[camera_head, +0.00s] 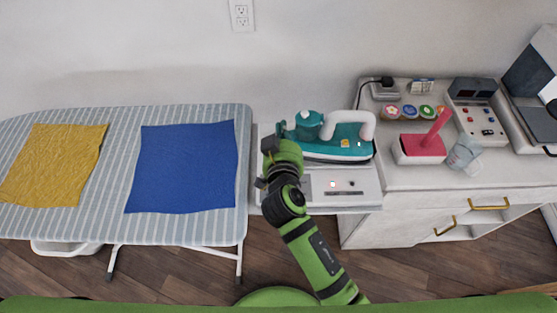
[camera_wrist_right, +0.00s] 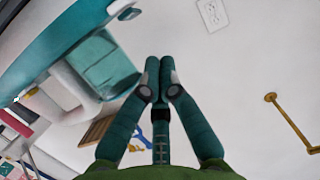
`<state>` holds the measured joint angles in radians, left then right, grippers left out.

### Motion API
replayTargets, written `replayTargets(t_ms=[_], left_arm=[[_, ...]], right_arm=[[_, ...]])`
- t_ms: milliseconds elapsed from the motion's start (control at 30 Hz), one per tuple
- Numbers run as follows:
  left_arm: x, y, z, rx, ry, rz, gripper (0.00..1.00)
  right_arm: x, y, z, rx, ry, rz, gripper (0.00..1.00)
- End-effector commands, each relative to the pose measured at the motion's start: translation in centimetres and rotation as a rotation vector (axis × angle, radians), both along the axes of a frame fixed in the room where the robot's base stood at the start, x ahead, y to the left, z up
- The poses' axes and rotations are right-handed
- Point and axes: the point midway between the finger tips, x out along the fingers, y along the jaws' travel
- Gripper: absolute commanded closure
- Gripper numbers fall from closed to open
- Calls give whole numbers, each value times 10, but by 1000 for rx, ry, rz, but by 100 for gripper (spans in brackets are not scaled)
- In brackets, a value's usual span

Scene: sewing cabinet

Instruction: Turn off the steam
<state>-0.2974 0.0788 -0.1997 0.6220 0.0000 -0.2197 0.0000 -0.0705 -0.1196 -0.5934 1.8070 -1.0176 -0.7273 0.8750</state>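The teal and white steam iron (camera_head: 350,148) rests on its white base (camera_head: 368,197). The iron's teal body (camera_wrist_right: 70,42) shows there at the upper left. I cannot tell whether the fingers touch the iron. My left gripper is out of view.
A striped ironing board (camera_head: 115,175) with yellow (camera_head: 52,165) and blue (camera_head: 182,168) cloths stands at the left. The cabinet (camera_head: 395,182) at the right holds a red-topped box (camera_head: 420,147), a cup (camera_head: 463,155), several spools and a control unit (camera_head: 473,115).

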Motion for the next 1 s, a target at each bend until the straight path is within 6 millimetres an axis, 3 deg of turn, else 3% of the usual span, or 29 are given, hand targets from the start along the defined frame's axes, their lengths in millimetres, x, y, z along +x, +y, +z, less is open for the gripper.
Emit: replayTargets(t_ms=[233, 400, 600, 1000], left_arm=[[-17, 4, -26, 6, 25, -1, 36], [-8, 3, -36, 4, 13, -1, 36], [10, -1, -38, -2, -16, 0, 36], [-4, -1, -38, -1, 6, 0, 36]], right_arm=[[-58, 0, 0, 3, 4, 1, 100], [-85, 0, 6, 1, 2, 2, 100], [-99, 0, 10, 0, 1, 1, 100], [-100, 0, 11, -1, 0, 1, 100]])
